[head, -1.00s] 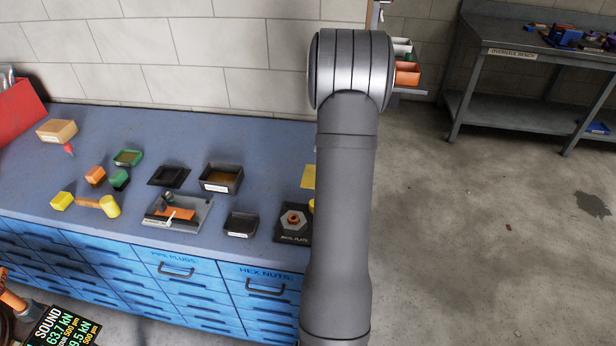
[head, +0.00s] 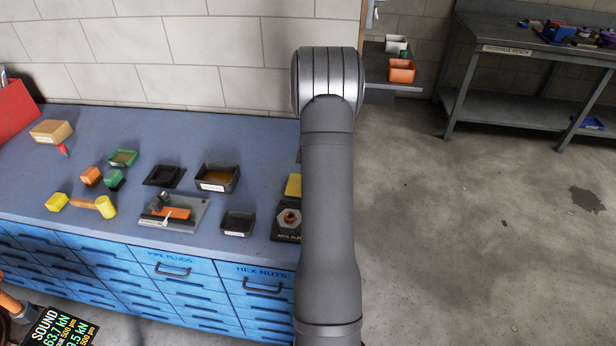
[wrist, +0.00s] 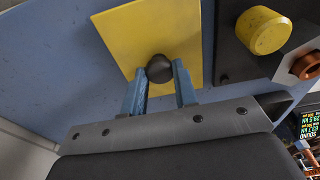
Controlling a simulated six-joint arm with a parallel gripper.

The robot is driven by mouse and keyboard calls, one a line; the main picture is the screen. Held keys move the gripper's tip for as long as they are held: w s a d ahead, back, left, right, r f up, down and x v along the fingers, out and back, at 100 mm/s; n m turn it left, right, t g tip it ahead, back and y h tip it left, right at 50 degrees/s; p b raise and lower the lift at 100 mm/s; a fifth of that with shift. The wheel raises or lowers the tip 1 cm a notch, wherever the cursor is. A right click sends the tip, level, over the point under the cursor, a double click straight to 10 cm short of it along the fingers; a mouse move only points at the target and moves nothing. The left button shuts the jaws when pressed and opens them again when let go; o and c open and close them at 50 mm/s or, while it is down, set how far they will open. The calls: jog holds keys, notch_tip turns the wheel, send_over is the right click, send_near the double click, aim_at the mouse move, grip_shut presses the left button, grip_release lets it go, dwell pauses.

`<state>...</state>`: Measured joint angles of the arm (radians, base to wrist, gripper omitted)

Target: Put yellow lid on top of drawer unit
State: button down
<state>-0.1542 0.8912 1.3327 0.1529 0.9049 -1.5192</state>
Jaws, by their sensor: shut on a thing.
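The yellow lid (wrist: 125,40) is a flat square plate with a dark round knob (wrist: 159,67) at its middle. My gripper (wrist: 159,75) is shut on this knob, one blue finger on each side. In the head view only a strip of the lid (head: 293,186) shows left of my arm, which hides the rest and the gripper. The blue drawer unit (head: 170,272) has labelled drawers and a blue top (head: 60,140). The lid is over the right part of this top; I cannot tell whether it touches it.
A yellow cylinder (wrist: 263,30) stands there in the wrist view. An open dark bin (head: 217,178), a grey tray (head: 190,222) and small blocks sit farther left.

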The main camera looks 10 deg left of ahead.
jog(key=c, duration=1.1)
grip_release()
jog(key=shift+f, duration=0.1)
jog(key=shift+c, duration=0.2)
notch_tip(320, 180, up, 12)
jog(key=d, duration=0.1)
jog(key=shift+d, duration=0.25)
